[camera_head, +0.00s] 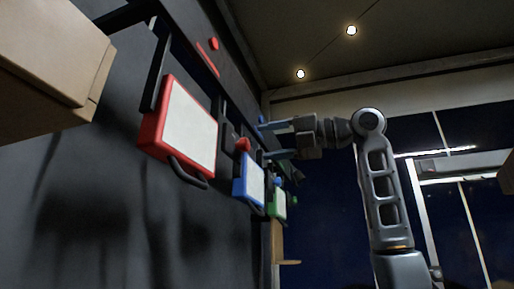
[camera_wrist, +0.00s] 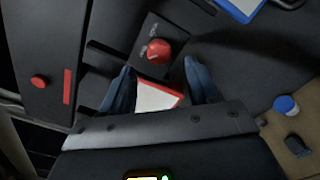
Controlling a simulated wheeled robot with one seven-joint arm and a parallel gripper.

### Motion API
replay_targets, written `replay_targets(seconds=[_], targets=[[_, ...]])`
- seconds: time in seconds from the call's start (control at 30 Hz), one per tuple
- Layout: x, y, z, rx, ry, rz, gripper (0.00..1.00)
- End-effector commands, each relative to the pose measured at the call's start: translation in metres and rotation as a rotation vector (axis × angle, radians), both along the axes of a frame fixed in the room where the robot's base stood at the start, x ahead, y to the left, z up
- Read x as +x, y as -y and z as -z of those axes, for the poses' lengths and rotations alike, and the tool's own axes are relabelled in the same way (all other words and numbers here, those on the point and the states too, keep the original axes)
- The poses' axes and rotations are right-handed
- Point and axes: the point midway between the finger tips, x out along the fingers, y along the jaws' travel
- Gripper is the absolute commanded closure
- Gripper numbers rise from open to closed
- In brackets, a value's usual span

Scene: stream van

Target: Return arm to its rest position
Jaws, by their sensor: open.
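My gripper (camera_head: 272,140) is at the end of my raised arm, pointing left toward the dark wall panel in the head view. Its two fingers are spread apart with nothing held between them. The wrist view shows the open fingers (camera_wrist: 160,83) too, with a red knob (camera_wrist: 157,50) just beyond them and part of a red-edged white panel (camera_wrist: 158,95) visible between them. The red knob (camera_head: 243,144) also shows in the head view, close to the fingers. I cannot tell whether a finger touches the wall fittings.
A red box (camera_head: 190,128), a blue one (camera_head: 248,180) and a green one (camera_head: 279,204), each white-faced, line the left wall. A brown box (camera_head: 45,55) juts out at upper left. A blue-and-white round object (camera_wrist: 286,105) lies at right in the wrist view.

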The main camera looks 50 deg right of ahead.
Motion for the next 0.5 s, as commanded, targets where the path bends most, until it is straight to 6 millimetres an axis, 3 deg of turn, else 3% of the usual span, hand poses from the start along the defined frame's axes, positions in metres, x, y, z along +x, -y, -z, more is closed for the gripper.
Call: replay_targets(seconds=[0.2, 0.5], targets=[[-0.02, 0.007, 0.001, 0.001, 0.0, 0.0, 0.39], [-0.022, 0.008, 0.0, 0.001, -0.001, -0.001, 0.39]])
